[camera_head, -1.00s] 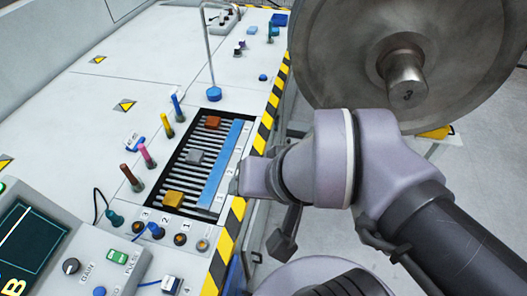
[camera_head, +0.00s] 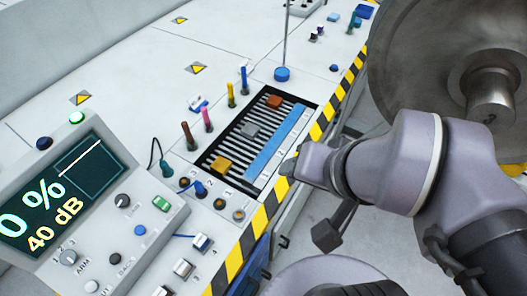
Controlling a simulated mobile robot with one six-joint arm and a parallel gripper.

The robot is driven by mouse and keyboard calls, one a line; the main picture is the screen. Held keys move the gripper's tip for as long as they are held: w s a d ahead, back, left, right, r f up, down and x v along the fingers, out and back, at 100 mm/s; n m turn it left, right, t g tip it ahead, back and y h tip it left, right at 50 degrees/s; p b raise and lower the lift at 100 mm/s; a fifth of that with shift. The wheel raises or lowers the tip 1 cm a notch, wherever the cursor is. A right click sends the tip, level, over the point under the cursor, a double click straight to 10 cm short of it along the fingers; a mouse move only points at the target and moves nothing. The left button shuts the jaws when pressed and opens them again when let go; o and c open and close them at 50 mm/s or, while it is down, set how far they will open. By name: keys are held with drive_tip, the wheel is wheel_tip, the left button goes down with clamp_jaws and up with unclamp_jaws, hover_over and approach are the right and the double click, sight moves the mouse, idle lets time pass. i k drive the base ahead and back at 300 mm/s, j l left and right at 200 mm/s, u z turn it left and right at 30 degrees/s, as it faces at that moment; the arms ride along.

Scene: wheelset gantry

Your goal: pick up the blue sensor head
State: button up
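Several blue things are in view, and I cannot tell for certain which is the blue sensor head. A small blue and white piece (camera_head: 198,103) lies on the white bench top left of the slotted tray (camera_head: 223,147). A blue-topped block (camera_head: 202,242) with a blue cable sits near the bench's front edge. A round blue base (camera_head: 282,74) with a thin upright rod stands behind the tray. My gripper (camera_head: 289,168) is at the left end of my arm, over the striped edge beside the tray. Its fingers are not clearly seen, and nothing visible is in it.
A console (camera_head: 95,205) fills the lower left. A large metal wheel (camera_head: 425,70) stands at right.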

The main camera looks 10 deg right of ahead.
sight(201, 242)
drive_tip(key=u, duration=1.55)
drive_tip(key=k+j+z, duration=0.2)
drive_tip(key=j+z, duration=0.2)
